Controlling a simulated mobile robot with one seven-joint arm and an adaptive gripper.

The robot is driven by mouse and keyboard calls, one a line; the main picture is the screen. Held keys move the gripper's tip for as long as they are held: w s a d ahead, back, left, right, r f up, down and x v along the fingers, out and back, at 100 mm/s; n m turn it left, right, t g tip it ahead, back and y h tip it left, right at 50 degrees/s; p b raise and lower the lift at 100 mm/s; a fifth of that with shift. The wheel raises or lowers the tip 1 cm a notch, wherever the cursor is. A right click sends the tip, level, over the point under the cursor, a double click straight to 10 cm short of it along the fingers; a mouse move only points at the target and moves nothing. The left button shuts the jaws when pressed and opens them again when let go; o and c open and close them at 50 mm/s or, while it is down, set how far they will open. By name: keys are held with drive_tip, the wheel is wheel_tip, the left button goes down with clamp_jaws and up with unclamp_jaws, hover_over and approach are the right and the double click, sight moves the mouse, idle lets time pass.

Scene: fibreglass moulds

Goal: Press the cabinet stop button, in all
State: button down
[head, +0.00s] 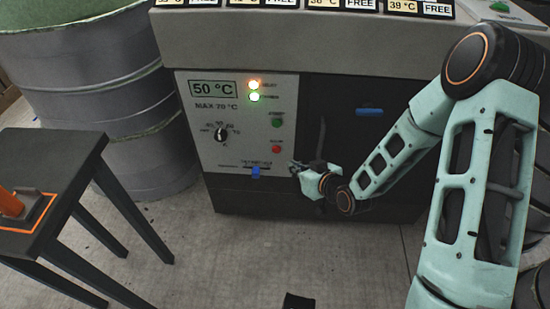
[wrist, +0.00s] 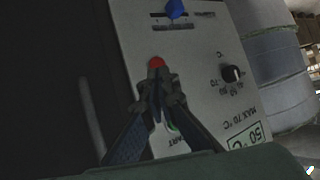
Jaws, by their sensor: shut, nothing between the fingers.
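The cabinet's pale control panel (head: 235,105) carries a small red stop button (head: 276,149) below a green start button (head: 277,123). My gripper (head: 295,167) is shut and empty, just right of and below the red button in the head view. In the wrist view the panel is turned upside down. There the red button (wrist: 157,62) shows just beyond the closed fingertips (wrist: 160,78). I cannot tell whether the tips touch it. The fingers mostly hide the green start button in that view. An amber and a green lamp (head: 254,91) are lit.
The panel also has a dial (head: 221,133), a 50 °C display (head: 213,89) and a blue slider (head: 256,171). A dark door (head: 345,115) lies to the right. A grey drum (head: 145,120) and a dark table (head: 50,165) stand at left.

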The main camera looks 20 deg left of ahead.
sight(276, 150)
drive_tip(key=s+a+f+m+y+b, duration=0.1)
drive_tip(key=s+a+f, duration=0.2)
drive_tip(key=a+f, duration=0.2)
drive_tip(key=shift+b, duration=0.35)
drive_tip(key=w+a, duration=0.2)
drive_tip(key=w, duration=0.6)
drive_tip(key=shift+w, duration=0.2)
drive_tip(key=shift+w+b, duration=0.1)
drive_tip(key=shift+b, duration=0.2)
idle(0.9)
drive_tip(key=shift+w, duration=0.35)
